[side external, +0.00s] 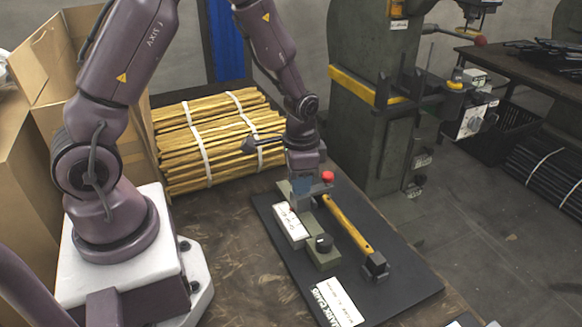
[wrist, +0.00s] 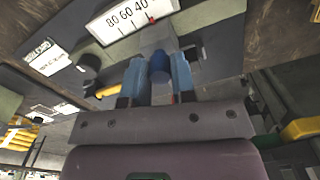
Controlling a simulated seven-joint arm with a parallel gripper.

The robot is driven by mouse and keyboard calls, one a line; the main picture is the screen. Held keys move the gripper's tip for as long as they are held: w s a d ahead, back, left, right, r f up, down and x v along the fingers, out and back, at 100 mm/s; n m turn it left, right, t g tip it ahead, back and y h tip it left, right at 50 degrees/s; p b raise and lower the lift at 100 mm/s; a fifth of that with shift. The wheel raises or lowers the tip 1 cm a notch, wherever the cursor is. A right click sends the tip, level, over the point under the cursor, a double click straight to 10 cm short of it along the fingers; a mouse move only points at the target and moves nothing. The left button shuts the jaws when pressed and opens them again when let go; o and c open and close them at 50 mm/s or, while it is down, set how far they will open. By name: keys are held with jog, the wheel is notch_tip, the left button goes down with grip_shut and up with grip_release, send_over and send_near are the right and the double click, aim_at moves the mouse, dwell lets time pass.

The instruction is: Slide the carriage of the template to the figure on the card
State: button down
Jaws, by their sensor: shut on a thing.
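The template (side external: 322,250) is a green base lying on a black mat, with a white scale (side external: 291,224) along its left side. In the wrist view the scale (wrist: 131,17) reads 80, 60, 40, with small tick marks. My gripper (side external: 302,186) is low at the template's far end. In the wrist view its two blue fingers (wrist: 159,75) are shut on a dark blue post (wrist: 159,66), which appears to belong to the carriage (side external: 311,202).
Yellow bundled rods (side external: 215,140) are behind; the mat's right side (side external: 410,275) is clear.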

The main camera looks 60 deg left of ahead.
jog(key=shift+d, duration=0.25)
jog(key=c, duration=0.9)
grip_release()
jog(key=shift+c, duration=0.2)
jog(key=shift+r, duration=0.1)
notch_tip(320, 180, up, 13)
